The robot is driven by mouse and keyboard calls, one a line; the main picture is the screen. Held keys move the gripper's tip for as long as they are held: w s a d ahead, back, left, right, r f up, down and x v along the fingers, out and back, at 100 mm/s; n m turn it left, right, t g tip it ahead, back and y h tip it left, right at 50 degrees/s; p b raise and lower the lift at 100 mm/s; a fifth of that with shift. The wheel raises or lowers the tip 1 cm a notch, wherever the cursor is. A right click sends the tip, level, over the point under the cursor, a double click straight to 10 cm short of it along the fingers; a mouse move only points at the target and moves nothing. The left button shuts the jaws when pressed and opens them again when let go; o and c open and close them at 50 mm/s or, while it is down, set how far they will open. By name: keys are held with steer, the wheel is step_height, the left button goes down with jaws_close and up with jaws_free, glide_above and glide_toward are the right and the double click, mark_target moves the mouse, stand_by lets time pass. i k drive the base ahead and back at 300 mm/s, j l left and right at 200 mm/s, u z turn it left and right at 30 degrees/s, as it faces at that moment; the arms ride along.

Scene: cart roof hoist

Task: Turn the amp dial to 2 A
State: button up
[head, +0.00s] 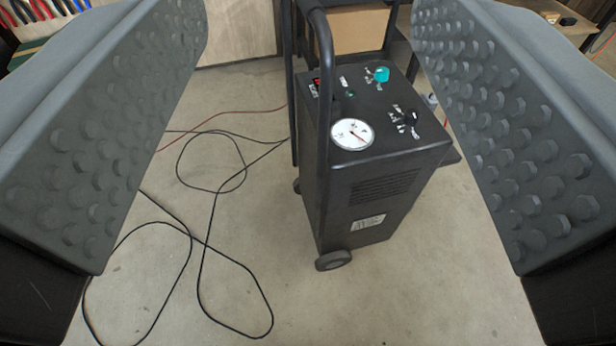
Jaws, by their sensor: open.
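A dark wheeled charger cart (385,195) stands upright on the floor, right of centre, between and beyond my fingers. Its top panel carries a teal knob (381,74), a black knob (409,118) with white marks around it, and a round white gauge (352,134) at the near corner. The marks are too small to read, so I cannot tell which knob is the amp dial or where it points. My gripper (325,140) is open and empty, its two studded pads wide apart at the picture's sides. It touches nothing on the cart.
A black tubular handle (325,90) rises at the cart's left side. Black cables (200,265) loop over the floor at left, with a red cable (225,113) behind. A cardboard box (350,29) stands behind the cart. The floor in front is clear.

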mark_target(381, 74)
steer(key=i+l, duration=0.4)
steer(key=i+l+z, duration=0.1)
steer(key=i+l, duration=0.25)
steer(key=i, duration=0.25)
